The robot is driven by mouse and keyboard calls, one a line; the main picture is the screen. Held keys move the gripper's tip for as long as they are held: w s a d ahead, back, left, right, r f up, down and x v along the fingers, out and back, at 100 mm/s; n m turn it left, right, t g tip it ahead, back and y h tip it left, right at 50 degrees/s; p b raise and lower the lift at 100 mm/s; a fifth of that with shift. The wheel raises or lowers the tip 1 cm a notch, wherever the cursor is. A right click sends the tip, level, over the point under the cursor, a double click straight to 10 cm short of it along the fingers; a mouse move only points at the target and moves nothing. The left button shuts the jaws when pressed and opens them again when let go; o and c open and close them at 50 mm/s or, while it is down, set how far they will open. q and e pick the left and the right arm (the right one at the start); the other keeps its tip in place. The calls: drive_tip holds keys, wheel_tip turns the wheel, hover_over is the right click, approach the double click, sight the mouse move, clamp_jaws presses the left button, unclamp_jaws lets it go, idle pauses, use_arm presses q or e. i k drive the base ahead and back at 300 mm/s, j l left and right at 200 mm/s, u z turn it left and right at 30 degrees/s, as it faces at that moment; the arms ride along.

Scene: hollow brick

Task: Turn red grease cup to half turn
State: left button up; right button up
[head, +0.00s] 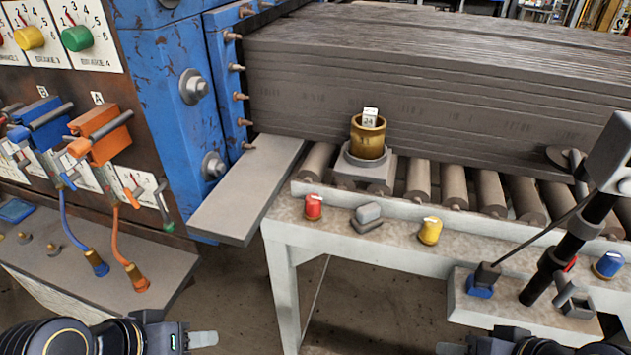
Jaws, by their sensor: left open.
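The red grease cup (313,207) is a small upright red knob with a pale mark on top. It sits on the front ledge of the roller table (350,222), near its left end. My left gripper (200,340) is at the bottom edge, below and left of the red cup and well apart from it. It is open, with a pale finger pointing right and nothing seen in it. My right gripper (452,348) is at the bottom edge right of centre, mostly cut off, and its jaw opening is not clear.
A grey lever block (368,214) and a yellow cup (429,230) are right of the red cup. A blue cup (608,264) and a black post (560,262) stand further right. A grey plate (245,195) juts out at left. A brass pot (368,138) stands behind.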

sight(313, 201)
drive_tip(key=i+j, duration=0.25)
drive_tip(key=j, duration=0.15)
drive_tip(key=i+j, duration=0.2)
drive_tip(key=j, duration=0.25)
drive_tip(key=i+j, duration=0.25)
drive_tip(key=j, duration=0.15)
